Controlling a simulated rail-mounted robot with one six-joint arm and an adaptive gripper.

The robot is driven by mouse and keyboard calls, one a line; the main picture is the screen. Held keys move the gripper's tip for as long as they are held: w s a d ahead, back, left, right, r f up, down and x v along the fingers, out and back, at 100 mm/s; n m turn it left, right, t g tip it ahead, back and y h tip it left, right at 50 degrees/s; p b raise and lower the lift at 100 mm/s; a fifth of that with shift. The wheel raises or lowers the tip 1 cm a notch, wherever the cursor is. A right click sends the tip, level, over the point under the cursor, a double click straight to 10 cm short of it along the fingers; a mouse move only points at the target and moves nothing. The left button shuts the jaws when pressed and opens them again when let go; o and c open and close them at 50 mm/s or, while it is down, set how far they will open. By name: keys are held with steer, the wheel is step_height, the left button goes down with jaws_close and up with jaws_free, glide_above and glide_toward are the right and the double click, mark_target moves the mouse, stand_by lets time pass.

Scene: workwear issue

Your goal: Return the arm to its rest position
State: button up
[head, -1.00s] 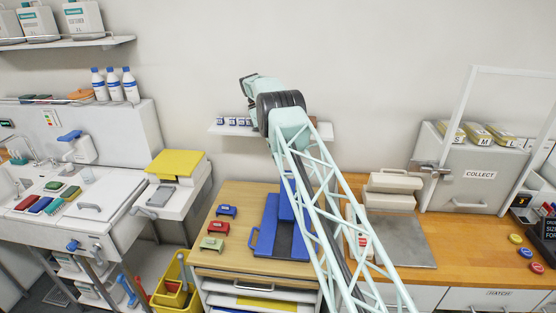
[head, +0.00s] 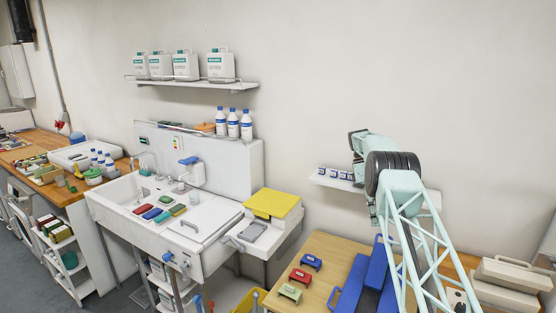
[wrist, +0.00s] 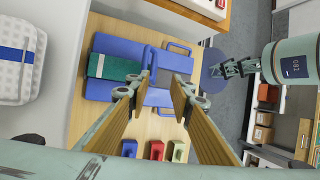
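My arm with pale green lattice links (head: 425,245) rises at the right of the head view, its dark-banded joint (head: 392,172) in front of a small wall shelf. My gripper's fingers cannot be made out in the head view. In the wrist view my gripper (wrist: 157,92) has its two tan-padded fingers apart, with nothing held between them. Beyond the fingers are blue pieces (wrist: 118,52) with a green band on the wooden cabinet top; I cannot tell the gap between them and the fingers.
Small blue (head: 311,262), red (head: 299,275) and green (head: 290,292) blocks lie on the wooden cabinet top (head: 325,245). A yellow-topped unit (head: 272,203) and a sink counter (head: 125,195) stand left. The wall shelf (head: 325,181) holds small items. The wall above the arm is clear.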

steer(key=s+a+r+m+t+b, duration=0.15)
steer(key=s+a+r, duration=0.25)
steer(key=r, duration=0.6)
steer(key=s+a+r+m+t+b, duration=0.1)
steer(key=s+a+r+m+b, duration=0.2)
steer(key=r, duration=0.6)
steer(key=s+a+r+m+t+b, duration=0.15)
steer(key=s+a+r, duration=0.3)
steer(key=s, duration=0.45)
steer(key=s+a+r+t+b, duration=0.1)
steer(key=s+a+r+b, duration=0.25)
steer(key=s+r, duration=0.45)
steer(key=s+a+f+m+t+y+b, duration=0.1)
steer(key=s+a+f+m+b, duration=0.15)
steer(key=s, duration=0.95)
steer(key=s+a+f+m+t+b, duration=0.1)
steer(key=s+a, duration=0.3)
steer(key=s, duration=0.8)
steer(key=s+a+f+m+t+b, duration=0.1)
steer(key=s+f+b, duration=0.1)
steer(key=s+f, duration=0.4)
steer(key=s+a+f+m+t+b, duration=0.1)
steer(key=s+f, duration=0.5)
steer(key=s, duration=0.9)
steer(key=shift+a+f+m+t+y+b, duration=0.2)
steer(key=shift+a+m+t+y+b, duration=0.15)
steer(key=shift+a+m+b, duration=0.25)
steer(key=shift+w+r, duration=0.1)
steer(key=shift+w, duration=0.05)
